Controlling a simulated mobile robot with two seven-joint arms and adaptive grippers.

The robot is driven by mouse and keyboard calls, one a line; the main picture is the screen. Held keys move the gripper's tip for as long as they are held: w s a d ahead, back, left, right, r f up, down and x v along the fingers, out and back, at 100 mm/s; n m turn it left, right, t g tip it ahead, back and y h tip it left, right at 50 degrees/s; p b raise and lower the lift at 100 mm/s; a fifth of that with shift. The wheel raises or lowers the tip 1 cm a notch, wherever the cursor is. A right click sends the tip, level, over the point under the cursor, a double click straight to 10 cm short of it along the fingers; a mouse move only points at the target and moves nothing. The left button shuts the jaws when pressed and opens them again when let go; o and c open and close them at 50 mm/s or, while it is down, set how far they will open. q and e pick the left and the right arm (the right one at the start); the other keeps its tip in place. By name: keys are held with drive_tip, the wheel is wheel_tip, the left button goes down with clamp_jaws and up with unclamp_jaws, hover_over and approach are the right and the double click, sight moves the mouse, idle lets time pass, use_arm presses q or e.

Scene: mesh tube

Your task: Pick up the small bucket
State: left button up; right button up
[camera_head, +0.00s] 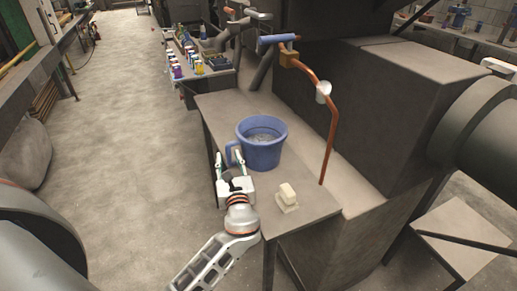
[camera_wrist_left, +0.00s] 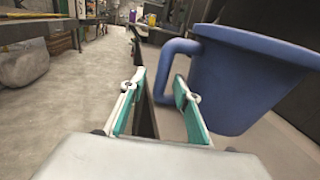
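The small blue bucket (camera_head: 262,148) stands upright on the grey bench, its side handle (camera_head: 231,150) on the left. Something greyish shows inside it. My left gripper (camera_head: 229,160) is at the handle side of the bucket, with its fingers spread. In the left wrist view, the bucket (camera_wrist_left: 245,75) fills the right side. Its handle (camera_wrist_left: 164,72) shows in the gap between the open, teal-padded fingertips of the left gripper (camera_wrist_left: 158,88). I cannot tell whether a finger touches the handle. My right gripper is not in view.
The bench (camera_head: 222,108) also holds a small cream block (camera_head: 287,196) in front of the bucket. An orange pipe (camera_head: 331,125) rises behind the bucket on the right. A table with coloured cans (camera_head: 177,70) stands farther back. Open floor (camera_head: 125,150) lies to the left.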

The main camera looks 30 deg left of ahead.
use_arm(q)
drive_tip(key=shift+w+a, duration=0.1)
drive_tip(key=shift+w, duration=0.05)
clamp_jaws()
drive_tip(key=shift+r, duration=0.2)
